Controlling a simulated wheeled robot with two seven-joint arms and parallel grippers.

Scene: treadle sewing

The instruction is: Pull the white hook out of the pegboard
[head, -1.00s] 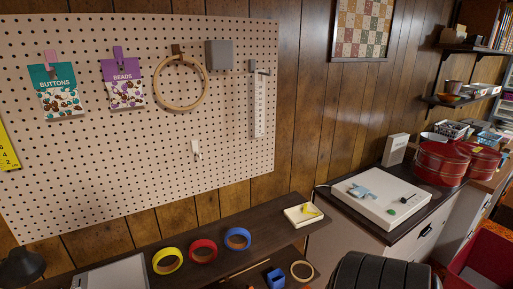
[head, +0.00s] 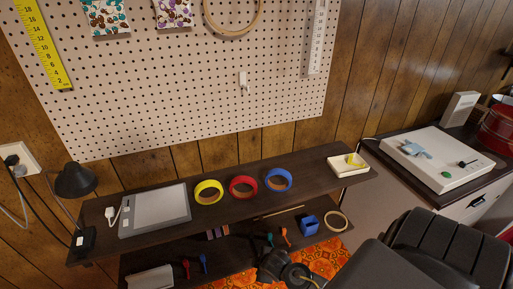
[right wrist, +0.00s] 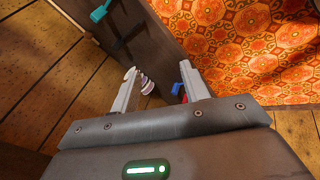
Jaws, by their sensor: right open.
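The white hook (head: 243,79) sticks out of the lower middle of the pegboard (head: 190,105) in the head view. Nothing hangs from it and no gripper is near it. My right gripper (right wrist: 160,91) is open in the right wrist view, its two fingers apart. No white hook shows in that view. My left gripper is not in view.
Below the pegboard, a dark shelf (head: 150,242) holds a grey tablet (head: 155,210), yellow tape (head: 208,191), red tape (head: 243,187), blue tape (head: 278,180) and a cream tray (head: 345,170). A black lamp (head: 75,182) stands at the left. The board around the hook is clear.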

